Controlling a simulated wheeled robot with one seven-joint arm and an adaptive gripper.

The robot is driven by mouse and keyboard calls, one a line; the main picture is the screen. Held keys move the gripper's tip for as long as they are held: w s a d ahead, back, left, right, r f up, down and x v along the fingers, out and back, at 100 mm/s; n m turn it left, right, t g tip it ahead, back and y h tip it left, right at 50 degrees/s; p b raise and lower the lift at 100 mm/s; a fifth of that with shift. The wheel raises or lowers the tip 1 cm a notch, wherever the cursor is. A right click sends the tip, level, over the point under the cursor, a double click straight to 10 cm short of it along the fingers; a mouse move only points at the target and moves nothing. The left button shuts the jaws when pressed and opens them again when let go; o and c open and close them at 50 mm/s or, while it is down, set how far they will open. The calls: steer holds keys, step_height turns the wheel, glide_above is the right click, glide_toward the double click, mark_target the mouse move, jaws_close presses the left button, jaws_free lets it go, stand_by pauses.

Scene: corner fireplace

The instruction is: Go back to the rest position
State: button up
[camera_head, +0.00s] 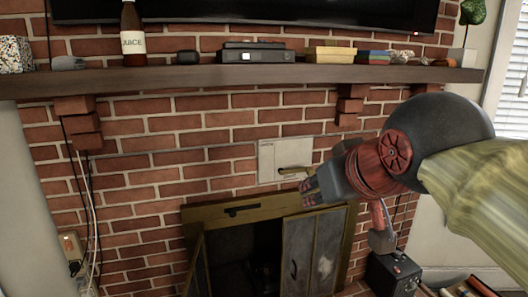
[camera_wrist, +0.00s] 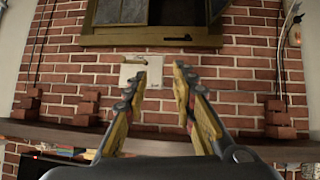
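My gripper (camera_head: 308,188) is raised in front of the brick wall at the right of the head view, just right of a white wall panel (camera_head: 270,160). The wrist view, which looks upside down, shows both fingers of the gripper (camera_wrist: 161,74) apart, with only brick and the panel (camera_wrist: 153,76) behind the gap. Nothing is held. A short brass-coloured bar (camera_head: 294,170) shows against the panel by the fingertips; I cannot tell whether they touch it.
Below is a brass-framed fireplace (camera_head: 250,208) with door panels. A black box (camera_head: 393,275) stands at lower right.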

steer(key=s+d+f+m+g, duration=0.1)
steer(key=s+d+f, duration=0.2)
steer(key=f, duration=0.6)
steer(key=s+d+f+m+g+h+p, duration=0.1)
steer(key=s+d+f+g, duration=0.1)
steer(key=s+f, duration=0.5)
steer(key=s+d+f+m+g+p, duration=0.1)
steer(key=s+d+f, duration=0.3)
steer(key=f, duration=0.6)
steer(key=shift+s+f+g+h, duration=0.3)
steer(key=shift+s+f+g, duration=0.1)
steer(key=shift+s, duration=0.45)
steer(key=shift+c, duration=0.4)
